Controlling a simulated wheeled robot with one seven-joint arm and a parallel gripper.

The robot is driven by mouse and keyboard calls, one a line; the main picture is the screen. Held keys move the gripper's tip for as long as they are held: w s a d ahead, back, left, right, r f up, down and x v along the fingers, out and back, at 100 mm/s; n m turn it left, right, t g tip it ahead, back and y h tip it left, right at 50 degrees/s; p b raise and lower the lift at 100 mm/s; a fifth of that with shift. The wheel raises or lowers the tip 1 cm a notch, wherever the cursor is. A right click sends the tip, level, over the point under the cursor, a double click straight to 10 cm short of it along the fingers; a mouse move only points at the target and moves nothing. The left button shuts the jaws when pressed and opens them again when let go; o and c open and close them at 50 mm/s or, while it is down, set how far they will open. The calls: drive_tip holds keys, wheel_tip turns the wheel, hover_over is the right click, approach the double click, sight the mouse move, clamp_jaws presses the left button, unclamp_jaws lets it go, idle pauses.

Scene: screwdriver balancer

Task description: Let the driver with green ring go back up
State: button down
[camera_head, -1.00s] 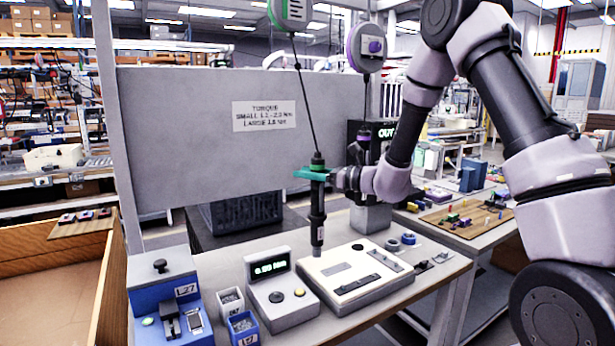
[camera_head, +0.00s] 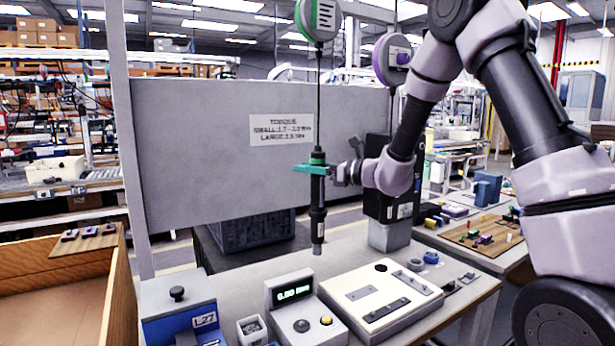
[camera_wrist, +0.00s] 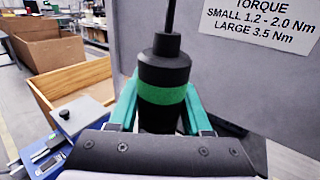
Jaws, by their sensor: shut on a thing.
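The driver with the green ring (camera_head: 317,205) hangs upright on its cable below the green balancer (camera_head: 318,18). It also shows close up in the wrist view (camera_wrist: 163,95), its green band between the fingers. My gripper (camera_head: 316,169) has green fingers and is shut around the driver's upper body. The driver's tip is above the bench, left of the white fixture plate (camera_head: 398,312) and clear of it in the picture. The lower part of the driver is hidden in the wrist view.
A torque tester (camera_head: 300,318) with a lit display stands below the driver, and a blue box (camera_head: 178,305) is to its left. A grey panel (camera_head: 200,150) stands behind.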

drive_tip(key=shift+r, duration=0.25)
unclamp_jaws()
idle(0.6)
